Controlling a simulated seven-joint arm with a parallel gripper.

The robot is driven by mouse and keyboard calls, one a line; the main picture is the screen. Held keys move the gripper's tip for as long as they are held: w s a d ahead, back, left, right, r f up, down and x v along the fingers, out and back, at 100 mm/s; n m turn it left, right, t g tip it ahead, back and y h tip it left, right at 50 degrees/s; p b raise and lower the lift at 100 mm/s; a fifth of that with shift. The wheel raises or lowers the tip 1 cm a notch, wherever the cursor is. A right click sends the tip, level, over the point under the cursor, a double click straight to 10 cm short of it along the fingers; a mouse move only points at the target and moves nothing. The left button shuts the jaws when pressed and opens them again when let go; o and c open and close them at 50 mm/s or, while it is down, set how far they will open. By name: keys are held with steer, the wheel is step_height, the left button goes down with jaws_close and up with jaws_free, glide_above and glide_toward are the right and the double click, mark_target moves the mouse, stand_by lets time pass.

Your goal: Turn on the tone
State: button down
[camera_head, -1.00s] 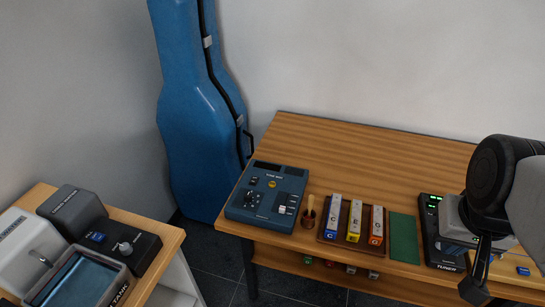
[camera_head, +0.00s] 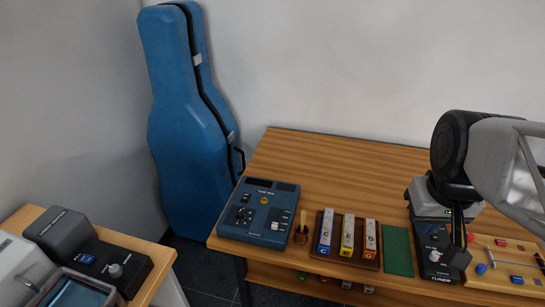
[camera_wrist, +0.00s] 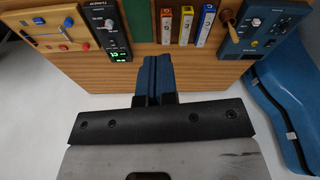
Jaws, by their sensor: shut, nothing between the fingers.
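The tone box (camera_head: 246,229) is a dark blue unit near the left end of the wooden table. My gripper (camera_wrist: 153,62) is shut and empty, apart from the tone box. In the head view my wrist is over the tuner, well right of the tone box, and the fingertips are not clear.
A tray (camera_head: 350,258) of labelled bars, a green mat (camera_head: 397,252), the tuner (camera_head: 437,255) and a yellow board (camera_head: 505,265) follow. A blue instrument case (camera_head: 185,120) stands behind the table's left end.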

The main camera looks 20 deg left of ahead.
steer(key=w+a+n+g, duration=0.1)
steer(key=w+a+n, duration=0.3)
steer(key=w+a, duration=0.5)
steer(key=n+g, duration=0.3)
steer(key=n, duration=0.9)
glide_above(244, 198)
steer(key=w+d, duration=0.1)
steer(key=w, duration=0.1)
step_height(244, 198, down, 13)
steer(key=shift+a+f, duration=0.15)
steer(key=shift+a, duration=0.3)
steer(key=shift+f, duration=0.1)
steer(key=f, duration=0.4)
steer(key=s+f, duration=0.1)
steer(key=f, duration=0.8)
steer(key=shift+s+f, duration=0.35)
steer(key=shift+s, duration=0.05)
steer(key=shift+f, duration=0.1)
